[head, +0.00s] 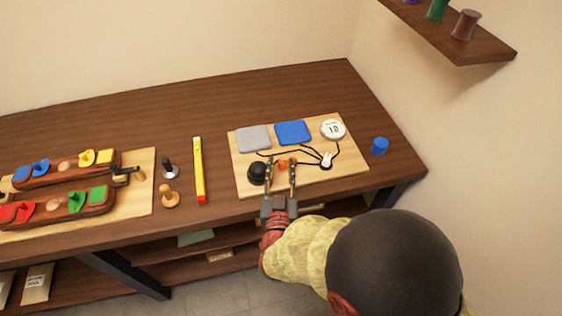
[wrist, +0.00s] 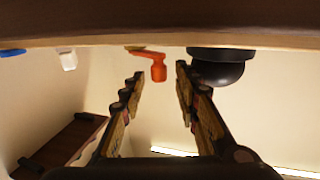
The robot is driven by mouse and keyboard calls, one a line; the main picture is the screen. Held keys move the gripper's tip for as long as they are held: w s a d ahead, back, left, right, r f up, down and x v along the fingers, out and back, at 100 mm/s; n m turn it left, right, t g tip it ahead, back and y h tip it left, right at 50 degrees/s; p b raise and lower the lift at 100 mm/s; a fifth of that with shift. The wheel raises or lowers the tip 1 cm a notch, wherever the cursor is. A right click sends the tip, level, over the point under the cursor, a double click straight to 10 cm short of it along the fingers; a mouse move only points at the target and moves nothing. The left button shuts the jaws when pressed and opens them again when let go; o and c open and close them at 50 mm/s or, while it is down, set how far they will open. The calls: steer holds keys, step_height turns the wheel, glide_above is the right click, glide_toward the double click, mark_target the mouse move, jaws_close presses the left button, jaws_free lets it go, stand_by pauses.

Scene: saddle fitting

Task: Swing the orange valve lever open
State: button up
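The orange valve lever (head: 282,165) sits near the front of the light wooden board (head: 241,181). In the wrist view the orange lever (wrist: 157,66) shows a short arm with a stubby handle. My gripper (head: 281,161) is open over the front of the board, with one finger on each side of the lever. In the wrist view the handle lies between the fingertips of my gripper (wrist: 160,71), with a visible gap on both sides. I see no contact.
A black round knob (head: 257,174) stands just left of the gripper and shows close to a finger in the wrist view (wrist: 219,70). A white switch (head: 326,160), a dial (head: 333,129), a blue pad (head: 293,133) and a grey pad (head: 253,139) share the board.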

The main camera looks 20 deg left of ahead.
steer(key=v, duration=0.9)
steer(key=shift+s, duration=0.4)
steer(key=shift+r, duration=0.1)
steer(key=w+r+m+g, duration=0.2)
steer(key=w+r+g, duration=0.15)
steer(key=w, duration=0.35)
steer(key=w+d+r+g+p, duration=0.1)
steer(key=d+r+g, duration=0.2)
steer(key=d+r, duration=0.45)
steer(key=s+d+r+g+h, duration=0.2)
steer(key=s+d, duration=0.6)
steer(key=d, duration=0.4)
steer(key=s+d+r+m+g+h+p, duration=0.1)
steer(key=s+d+r+g+h, duration=0.2)
steer(key=s+d, duration=0.5)
steer(key=d, duration=0.4)
steer(key=shift+s+d+r, duration=0.2)
steer(key=shift+d+r, duration=0.15)
steer(key=shift+d, duration=0.05)
